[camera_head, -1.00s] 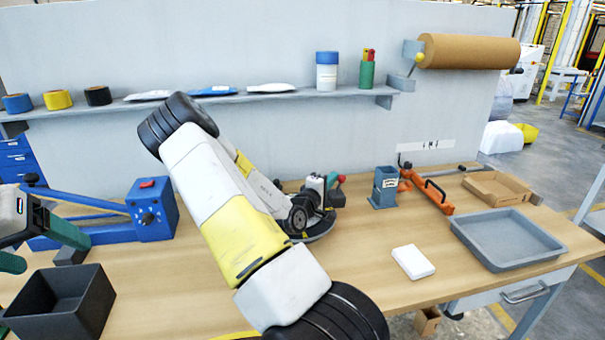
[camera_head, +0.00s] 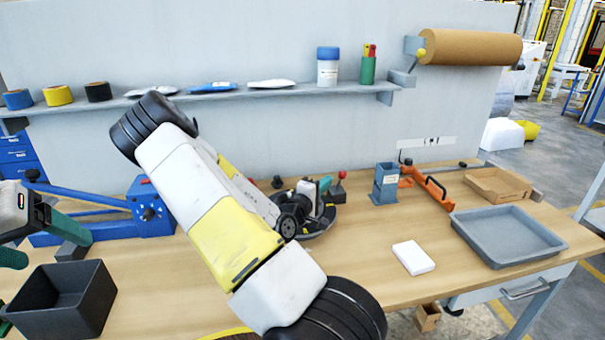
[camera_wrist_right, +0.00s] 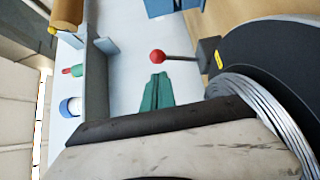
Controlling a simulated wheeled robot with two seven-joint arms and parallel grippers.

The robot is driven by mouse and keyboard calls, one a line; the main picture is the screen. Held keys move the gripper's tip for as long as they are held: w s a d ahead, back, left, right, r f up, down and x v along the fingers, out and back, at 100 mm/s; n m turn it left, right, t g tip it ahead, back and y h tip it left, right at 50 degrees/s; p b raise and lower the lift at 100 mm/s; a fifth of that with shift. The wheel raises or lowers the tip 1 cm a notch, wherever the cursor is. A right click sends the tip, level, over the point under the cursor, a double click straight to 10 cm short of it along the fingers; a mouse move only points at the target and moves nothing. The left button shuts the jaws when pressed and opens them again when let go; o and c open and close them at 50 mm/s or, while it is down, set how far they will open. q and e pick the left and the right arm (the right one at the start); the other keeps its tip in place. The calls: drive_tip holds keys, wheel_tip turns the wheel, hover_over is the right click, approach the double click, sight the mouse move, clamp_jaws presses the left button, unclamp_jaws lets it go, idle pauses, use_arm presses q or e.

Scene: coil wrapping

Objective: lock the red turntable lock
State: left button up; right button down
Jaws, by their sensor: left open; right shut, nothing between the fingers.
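The red turntable lock, a red ball (camera_head: 341,174) on a short stem over a dark block, stands at the back right of the dark turntable (camera_head: 319,229). In the right wrist view the red ball (camera_wrist_right: 156,57) and its stem lie just past the fingertips, with the turntable (camera_wrist_right: 285,55) at right. My right gripper (camera_head: 326,183) is shut and empty, left of the lock in the head view; its green fingers (camera_wrist_right: 158,78) appear apart from the ball. My left gripper (camera_head: 52,250) is open and empty at the left edge.
A blue press (camera_head: 152,210) and a black bin (camera_head: 62,300) are at left. A blue-grey holder (camera_head: 385,185), an orange tool (camera_head: 428,188), a white block (camera_head: 413,258) and a grey tray (camera_head: 507,238) are at right. My right arm covers the middle of the table.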

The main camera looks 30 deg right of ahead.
drive_tip(key=shift+v, duration=1.3)
